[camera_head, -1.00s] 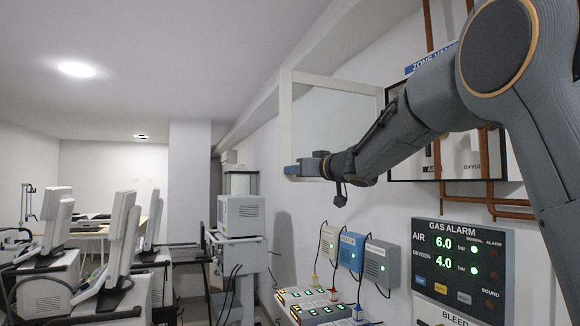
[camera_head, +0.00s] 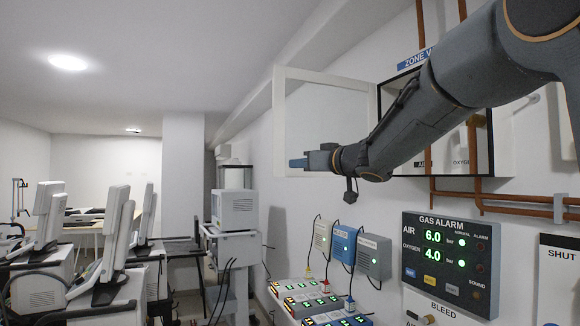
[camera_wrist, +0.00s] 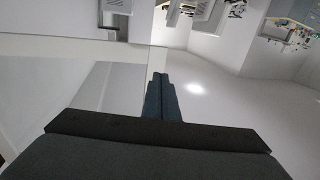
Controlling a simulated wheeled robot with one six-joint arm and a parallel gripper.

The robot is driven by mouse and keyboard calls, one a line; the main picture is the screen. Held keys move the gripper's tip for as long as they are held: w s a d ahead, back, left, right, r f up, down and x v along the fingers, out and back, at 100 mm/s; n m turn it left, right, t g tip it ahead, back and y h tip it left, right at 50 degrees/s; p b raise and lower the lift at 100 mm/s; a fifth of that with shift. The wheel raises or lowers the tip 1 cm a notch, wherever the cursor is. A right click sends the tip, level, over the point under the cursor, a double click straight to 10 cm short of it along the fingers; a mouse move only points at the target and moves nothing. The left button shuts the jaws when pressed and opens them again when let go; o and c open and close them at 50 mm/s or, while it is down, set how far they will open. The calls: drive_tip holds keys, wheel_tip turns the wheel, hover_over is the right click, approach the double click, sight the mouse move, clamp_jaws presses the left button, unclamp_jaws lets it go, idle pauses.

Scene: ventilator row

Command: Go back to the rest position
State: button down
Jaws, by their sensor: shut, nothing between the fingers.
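My gripper (camera_head: 298,163) is at the end of my arm, which reaches in from the upper right of the head view. It points left, in front of the open glazed door (camera_head: 322,118) of the zone valve box (camera_head: 487,150). In the wrist view my gripper (camera_wrist: 160,78) is shut, its blue-grey fingers together with nothing between them. The door's glass pane (camera_wrist: 70,75) lies close beside the fingers there. I cannot tell whether they touch it. My arm covers part of the valve box.
The gas alarm panel (camera_head: 450,260) is on the wall below my arm, reading 6.0 and 4.0. Copper pipes (camera_head: 520,203) run along the wall. Grey and blue wall boxes (camera_head: 344,246) hang lower down. Ventilators with screens (camera_head: 113,235) stand at left. The upper left space is clear.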

drive_tip(key=s+d+b, duration=0.1)
drive_tip(key=s+d, duration=0.1)
drive_tip(key=s, duration=0.4)
drive_tip(key=shift+s, duration=0.4)
drive_tip(key=w+d+f+m+h+b, duration=0.1)
drive_tip(key=d+f+m+h, duration=0.2)
drive_tip(key=f, duration=0.6)
drive_tip(key=w+d+f+m+h, duration=0.1)
drive_tip(key=d+f+m+h, duration=0.15)
drive_tip(key=d+f, duration=0.4)
drive_tip(key=s+d+f+m+g+h, duration=0.1)
drive_tip(key=s+d+f+g+h, duration=0.15)
drive_tip(key=f, duration=0.65)
drive_tip(key=s+d+f+g+h, duration=0.1)
drive_tip(key=s+f+h, duration=0.15)
drive_tip(key=f, duration=0.55)
drive_tip(key=s+f+g+b, duration=0.1)
drive_tip(key=s+f+g, duration=0.9)
drive_tip(key=s+f, duration=1.2)
drive_tip(key=s, duration=0.4)
drive_tip(key=shift+a+m, duration=0.15)
drive_tip(key=shift+m, duration=0.1)
